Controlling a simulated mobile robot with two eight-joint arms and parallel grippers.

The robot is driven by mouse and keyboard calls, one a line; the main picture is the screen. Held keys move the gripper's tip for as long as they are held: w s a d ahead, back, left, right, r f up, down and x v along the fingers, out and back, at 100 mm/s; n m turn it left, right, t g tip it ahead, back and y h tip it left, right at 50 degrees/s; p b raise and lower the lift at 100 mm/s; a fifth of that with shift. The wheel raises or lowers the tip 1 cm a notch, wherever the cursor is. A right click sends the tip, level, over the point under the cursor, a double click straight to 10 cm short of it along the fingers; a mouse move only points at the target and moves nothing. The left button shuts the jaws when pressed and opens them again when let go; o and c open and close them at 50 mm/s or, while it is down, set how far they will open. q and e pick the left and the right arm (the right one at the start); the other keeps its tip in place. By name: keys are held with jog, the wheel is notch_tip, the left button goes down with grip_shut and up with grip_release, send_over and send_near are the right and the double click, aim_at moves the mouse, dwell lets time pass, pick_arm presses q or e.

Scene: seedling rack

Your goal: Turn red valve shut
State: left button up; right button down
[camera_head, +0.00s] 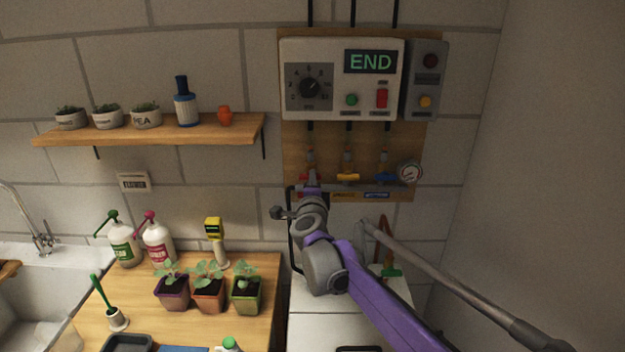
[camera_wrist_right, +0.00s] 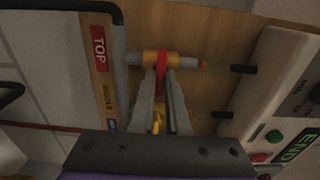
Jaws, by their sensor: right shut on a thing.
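The red valve (camera_head: 303,177) is the left one of three valves on the wooden wall board, mostly hidden by my right gripper (camera_head: 312,184) in the head view. In the right wrist view, its red handle (camera_wrist_right: 161,70) sits between the two grey fingers of my right gripper (camera_wrist_right: 163,82), which are shut on it. The handle appears to lie across the pipe at the brass body. The red label TOP (camera_wrist_right: 99,49) is beside it. My left gripper is in neither view.
The yellow valve (camera_head: 348,177) and blue valve (camera_head: 385,177) are close to the right, with a pressure gauge (camera_head: 409,172) beyond. The control box (camera_head: 330,103) above reads END. A wooden shelf (camera_head: 150,132) is at the left; seedling pots (camera_head: 209,297) stand on the bench below.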

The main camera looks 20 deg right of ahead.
dwell(0.4)
jog(key=c, duration=0.9)
grip_release()
jog(key=b+v, duration=0.1)
jog(key=v, duration=1)
jog(key=shift+b, duration=0.35)
